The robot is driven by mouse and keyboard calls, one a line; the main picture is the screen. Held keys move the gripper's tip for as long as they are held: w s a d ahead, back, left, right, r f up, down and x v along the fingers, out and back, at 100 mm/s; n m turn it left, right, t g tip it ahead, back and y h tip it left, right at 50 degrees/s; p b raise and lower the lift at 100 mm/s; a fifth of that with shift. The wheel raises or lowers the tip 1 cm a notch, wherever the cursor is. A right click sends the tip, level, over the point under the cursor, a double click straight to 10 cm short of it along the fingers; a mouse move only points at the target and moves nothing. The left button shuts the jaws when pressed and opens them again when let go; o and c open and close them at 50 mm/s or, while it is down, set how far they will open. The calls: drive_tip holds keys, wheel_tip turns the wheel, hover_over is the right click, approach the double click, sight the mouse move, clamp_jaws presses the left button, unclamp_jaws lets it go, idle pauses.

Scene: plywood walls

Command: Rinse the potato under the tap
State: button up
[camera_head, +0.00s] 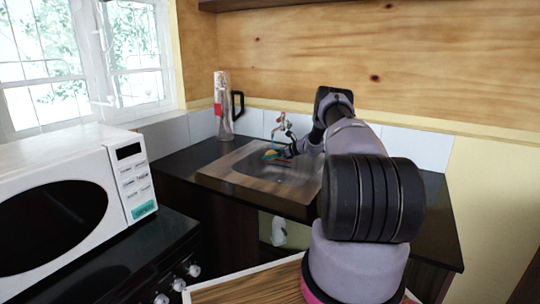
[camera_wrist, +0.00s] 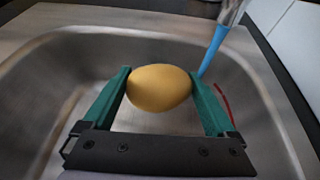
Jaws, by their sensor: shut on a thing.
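The potato (camera_wrist: 159,88) is yellow-brown and oval. My gripper (camera_wrist: 160,90) is shut on it, with one green finger on each side, over the sink basin in the wrist view. In the head view the potato (camera_head: 270,154) is small at the far left part of the sink (camera_head: 225,172), with my gripper (camera_head: 276,153) at it. The tap (camera_head: 282,124) stands at the back of the sink. In the wrist view its spout (camera_wrist: 232,10) is at the top right. A blue stream (camera_wrist: 212,48) runs from it, passing close to the right finger; I cannot tell whether it touches the potato.
A white microwave (camera_head: 135,172) stands on the dark counter at the left, above a unit with knobs. A clear bottle (camera_head: 222,108) and a black-handled thing (camera_head: 238,104) stand left of the tap. The wall is close behind the sink. A red curved line (camera_wrist: 222,98) shows beside the right finger.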

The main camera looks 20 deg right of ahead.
drive_tip(key=shift+s+a, duration=0.2)
drive_tip(key=shift+s, duration=1.15)
drive_tip(key=shift+s+a, duration=0.15)
drive_tip(key=shift+s, duration=1.15)
drive_tip(key=s+r, duration=0.4)
drive_tip(key=s, duration=0.1)
drive_tip(key=shift+a, duration=0.4)
